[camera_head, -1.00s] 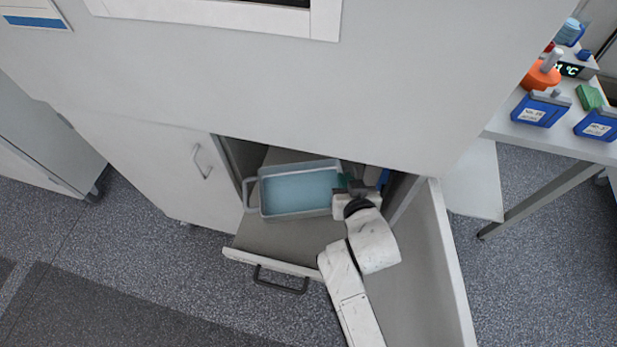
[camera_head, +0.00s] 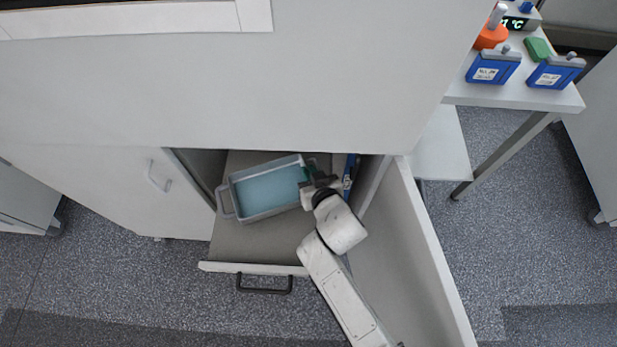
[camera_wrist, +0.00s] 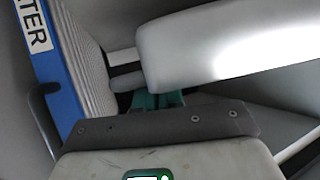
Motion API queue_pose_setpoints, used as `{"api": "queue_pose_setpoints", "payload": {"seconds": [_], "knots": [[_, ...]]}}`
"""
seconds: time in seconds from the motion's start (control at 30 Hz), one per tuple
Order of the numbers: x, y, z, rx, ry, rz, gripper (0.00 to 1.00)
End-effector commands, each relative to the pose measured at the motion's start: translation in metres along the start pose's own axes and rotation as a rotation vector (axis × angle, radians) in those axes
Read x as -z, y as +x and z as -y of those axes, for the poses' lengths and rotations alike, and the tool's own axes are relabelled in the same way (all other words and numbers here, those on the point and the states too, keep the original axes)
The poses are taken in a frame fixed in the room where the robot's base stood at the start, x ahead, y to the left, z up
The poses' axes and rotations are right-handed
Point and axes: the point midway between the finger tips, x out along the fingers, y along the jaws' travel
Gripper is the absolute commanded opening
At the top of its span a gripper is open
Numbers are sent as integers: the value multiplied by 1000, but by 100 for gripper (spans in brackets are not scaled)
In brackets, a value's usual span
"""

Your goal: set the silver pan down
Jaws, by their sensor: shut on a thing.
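The silver pan (camera_head: 232,202) is a shallow rectangular tray with a pale blue inside and a loop handle at its left end. In the head view it is over the pulled-out drawer (camera_head: 236,246), turned slightly, its right end farther back. My gripper (camera_head: 308,180) is at the pan's right end, shut on it. In the wrist view, my teal fingertips (camera_wrist: 157,101) meet the pale, shiny pan (camera_wrist: 230,45). The exact grip is hidden, and I cannot tell whether the pan's underside touches the drawer floor.
A blue-edged item with lettering (camera_wrist: 66,75) stands just right of my gripper in the drawer; it also shows in the head view (camera_head: 349,172). An open cabinet door (camera_head: 428,250) stands right of my arm. A side table (camera_head: 520,95) holds blue boxes. Drawer floor is bare in front of the pan.

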Motion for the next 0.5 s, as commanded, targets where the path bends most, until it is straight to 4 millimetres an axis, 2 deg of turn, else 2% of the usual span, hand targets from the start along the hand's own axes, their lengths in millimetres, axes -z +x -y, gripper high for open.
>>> {"api": "queue_pose_setpoints", "payload": {"seconds": [0.03, 0.13, 0.5], "knots": [[-9, 6, -1, -1, -1, 1, 0], [-17, 10, -1, 1, 0, -1, 0], [-20, 12, -2, 1, 1, -2, 0]]}}
